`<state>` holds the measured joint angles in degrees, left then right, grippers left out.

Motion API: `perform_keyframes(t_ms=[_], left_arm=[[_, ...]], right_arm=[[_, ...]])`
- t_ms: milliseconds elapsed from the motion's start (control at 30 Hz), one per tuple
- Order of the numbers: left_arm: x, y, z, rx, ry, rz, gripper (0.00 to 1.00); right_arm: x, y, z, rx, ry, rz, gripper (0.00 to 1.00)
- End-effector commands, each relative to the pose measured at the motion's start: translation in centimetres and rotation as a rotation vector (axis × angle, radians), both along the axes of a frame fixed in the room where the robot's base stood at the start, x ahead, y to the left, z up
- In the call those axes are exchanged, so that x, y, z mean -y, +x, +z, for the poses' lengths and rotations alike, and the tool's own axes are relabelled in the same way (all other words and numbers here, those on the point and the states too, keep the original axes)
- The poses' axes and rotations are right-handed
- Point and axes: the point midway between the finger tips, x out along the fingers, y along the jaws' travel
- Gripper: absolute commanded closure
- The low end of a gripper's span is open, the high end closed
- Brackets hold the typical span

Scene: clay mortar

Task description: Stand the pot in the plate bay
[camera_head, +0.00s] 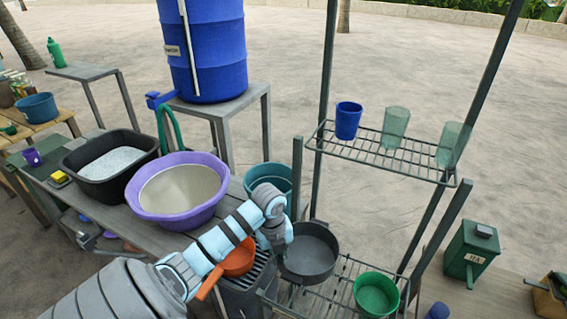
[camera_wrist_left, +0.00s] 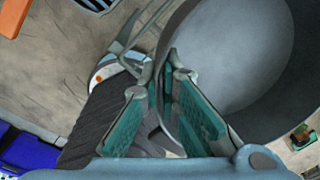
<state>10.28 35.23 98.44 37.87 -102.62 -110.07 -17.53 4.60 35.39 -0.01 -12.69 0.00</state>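The dark grey round pot (camera_head: 310,254) is at the rack's lower level, left side, with its open mouth up. I cannot tell whether it rests on the wires. My left gripper (camera_head: 280,238) is at the pot's left rim. In the left wrist view the pot (camera_wrist_left: 245,50) fills the upper right, close beside the fingers (camera_wrist_left: 168,75). Their teal pads have a narrow gap between them, with grey strips behind. I cannot tell whether they grip the rim or a handle. The plate bay cannot be made out clearly. My right gripper is not in view.
A green bowl (camera_head: 376,294) is on the lower shelf, right of the pot. Cups, one blue (camera_head: 348,120), stand on the upper shelf (camera_head: 420,172). An orange pan (camera_head: 238,260) lies beside my left arm. A purple basin (camera_head: 178,190) and black tub (camera_head: 108,160) crowd the table.

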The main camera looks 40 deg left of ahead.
Motion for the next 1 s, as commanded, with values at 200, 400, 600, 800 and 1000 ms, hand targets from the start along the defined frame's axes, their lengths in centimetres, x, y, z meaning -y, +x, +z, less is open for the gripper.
perform_keyframes(t_ms=[200, 400, 600, 800, 1000], left_arm=[[0.1, 0.1, -4.4, 0.001, -0.002, -0.002, 1.00], [0.2, 0.2, -8.0, 0.000, -0.002, -0.003, 1.00], [0.1, 0.3, -8.1, 0.002, 0.000, -0.005, 1.00], [0.2, 0.2, -8.4, 0.002, 0.000, -0.005, 0.92], [0.2, 0.3, -8.4, 0.002, 0.000, -0.005, 0.75]], right_arm=[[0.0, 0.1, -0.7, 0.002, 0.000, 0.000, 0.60], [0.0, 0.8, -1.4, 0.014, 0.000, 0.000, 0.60], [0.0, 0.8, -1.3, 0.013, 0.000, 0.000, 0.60], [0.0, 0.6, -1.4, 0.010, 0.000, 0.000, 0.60], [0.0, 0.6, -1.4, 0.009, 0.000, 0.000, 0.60]])
